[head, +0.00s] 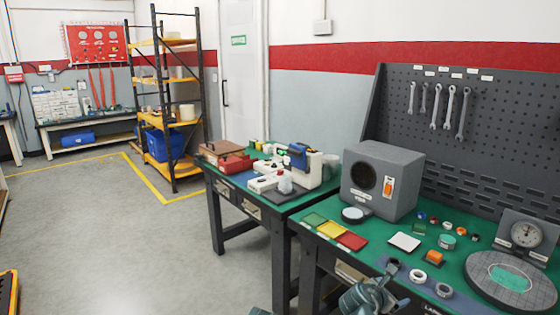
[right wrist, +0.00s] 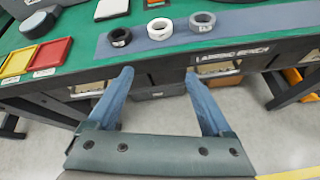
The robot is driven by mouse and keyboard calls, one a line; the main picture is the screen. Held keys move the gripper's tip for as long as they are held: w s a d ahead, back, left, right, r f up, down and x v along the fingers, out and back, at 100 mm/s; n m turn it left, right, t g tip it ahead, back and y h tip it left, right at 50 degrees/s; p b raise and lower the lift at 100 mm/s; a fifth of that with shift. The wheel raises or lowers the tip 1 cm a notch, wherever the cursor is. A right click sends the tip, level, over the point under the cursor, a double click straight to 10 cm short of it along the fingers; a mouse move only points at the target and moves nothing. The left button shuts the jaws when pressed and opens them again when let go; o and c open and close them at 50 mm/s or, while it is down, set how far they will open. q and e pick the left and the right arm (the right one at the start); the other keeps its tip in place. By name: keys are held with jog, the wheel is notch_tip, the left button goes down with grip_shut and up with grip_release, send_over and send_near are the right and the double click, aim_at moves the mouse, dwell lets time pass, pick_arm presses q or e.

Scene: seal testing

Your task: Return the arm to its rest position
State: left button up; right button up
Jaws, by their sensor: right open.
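My right gripper (head: 368,297) shows at the bottom edge of the head view, in front of the green bench. In the right wrist view its two blue fingers (right wrist: 158,76) are spread apart with nothing between them. They point toward the front edge of the bench and do not touch any of the rings on it.
Open floor (head: 110,240) lies left.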

jog(key=s+a+f+m+g+y, duration=0.4)
jog(key=s+a+f+m, duration=0.2)
jog(key=s+a+m, duration=0.5)
jog(key=s+a+f+m+g+y, duration=0.45)
jog(key=s+a+m, duration=0.35)
jog(key=a, duration=0.7)
notch_tip(320, 180, up, 13)
jog(key=p, duration=1.4)
jog(key=shift+r, duration=0.15)
jog(key=shift+t, duration=0.25)
